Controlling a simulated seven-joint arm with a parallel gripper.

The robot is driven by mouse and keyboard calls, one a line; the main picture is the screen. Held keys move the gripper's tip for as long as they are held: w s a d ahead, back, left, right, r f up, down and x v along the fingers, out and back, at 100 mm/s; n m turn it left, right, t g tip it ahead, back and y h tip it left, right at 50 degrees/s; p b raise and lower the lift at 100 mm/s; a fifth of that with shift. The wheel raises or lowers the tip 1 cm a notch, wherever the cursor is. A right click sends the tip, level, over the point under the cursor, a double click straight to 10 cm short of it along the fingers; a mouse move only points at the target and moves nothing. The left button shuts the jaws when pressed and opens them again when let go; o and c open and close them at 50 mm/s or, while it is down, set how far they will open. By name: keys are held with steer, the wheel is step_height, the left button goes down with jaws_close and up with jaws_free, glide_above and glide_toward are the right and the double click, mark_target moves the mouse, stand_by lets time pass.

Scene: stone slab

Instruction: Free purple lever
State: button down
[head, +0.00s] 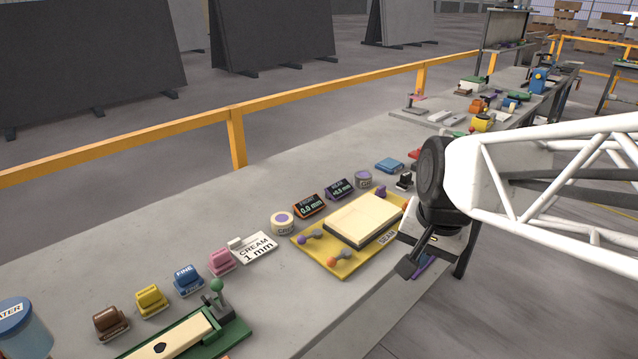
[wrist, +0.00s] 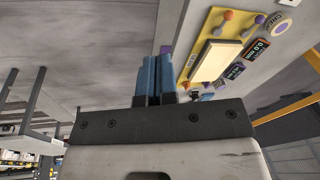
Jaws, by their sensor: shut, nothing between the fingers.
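A yellow plate (head: 310,253) lies on the stone bench, bearing a cream slab (head: 365,219). A purple-knobbed lever (head: 302,240) is at the plate's left edge, beside an orange-knobbed lever (head: 332,261). Another purple knob (head: 381,191) is at the plate's far corner. In the wrist view, the purple knob (wrist: 260,19) and orange knob (wrist: 229,15) show near the top of the plate (wrist: 211,22). My gripper (head: 407,268) is off the plate's right side, apart from the levers. In the wrist view its blue fingers (wrist: 157,62) are together and empty.
A purple display (head: 339,188), an orange display (head: 309,205), round tins (head: 283,222) and a cream label card (head: 252,247) stand near the plate. Coloured blocks (head: 188,280) and a green fixture (head: 235,340) are nearer the left. A yellow rail (head: 237,140) runs behind the bench.

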steer(key=w+a+f+m, duration=0.4)
steer(key=w+m, duration=0.1)
steer(key=w, duration=0.4)
steer(key=w+a+f+m+y, duration=0.1)
steer(key=w+a+f+m, duration=0.3)
steer(key=w, duration=0.6)
steer(key=w+a+f+m+g+y, duration=0.1)
steer(key=w+a+f+m, duration=0.3)
steer(key=w+m, duration=0.3)
steer(key=shift+w+a+f+m, duration=0.25)
steer(key=shift+w+a, duration=0.25)
steer(key=shift+w, duration=0.85)
glide_toward(310, 236)
steer(key=s+f, duration=0.1)
steer(key=f, duration=0.1)
steer(key=s+d+f, duration=0.2)
steer(key=f, duration=0.1)
steer(key=shift+f, duration=0.3)
steer(key=a, duration=0.2)
steer(key=shift+w+a+f, duration=0.25)
steer(key=shift+w+f, duration=0.05)
steer(key=shift+w, duration=0.1)
steer(key=shift+w+a+f, duration=0.1)
steer(key=shift+w+a, duration=0.1)
steer(key=shift+a, duration=0.35)
